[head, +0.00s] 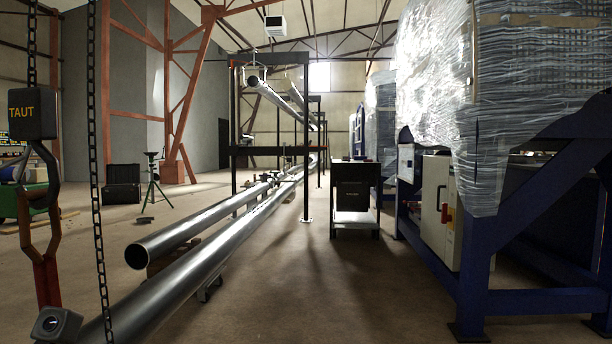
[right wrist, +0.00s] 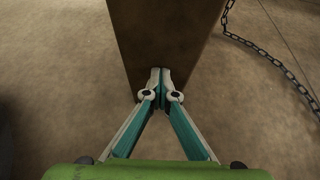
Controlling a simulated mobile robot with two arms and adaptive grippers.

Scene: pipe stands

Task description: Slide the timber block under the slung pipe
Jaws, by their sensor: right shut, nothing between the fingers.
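In the right wrist view, my right gripper (right wrist: 160,73) is shut and empty. Its fingertips are at the near end of a dark brown block (right wrist: 165,30), which looks like the timber block. Whether they touch it is unclear. The block's far end runs out of the top of that view. In the head view, a long grey steel pipe (head: 205,272) runs from the bottom left into the distance, beside a second pipe (head: 180,232). A lifting hook (head: 42,205) hangs at the left under a dark box marked TAUT (head: 32,114). Neither gripper shows in the head view.
A hanging chain (head: 97,190) crosses the left of the head view, and a chain (right wrist: 272,60) lies right of the block in the wrist view. A black cabinet (head: 355,190) and a blue steel frame (head: 475,275) stand right.

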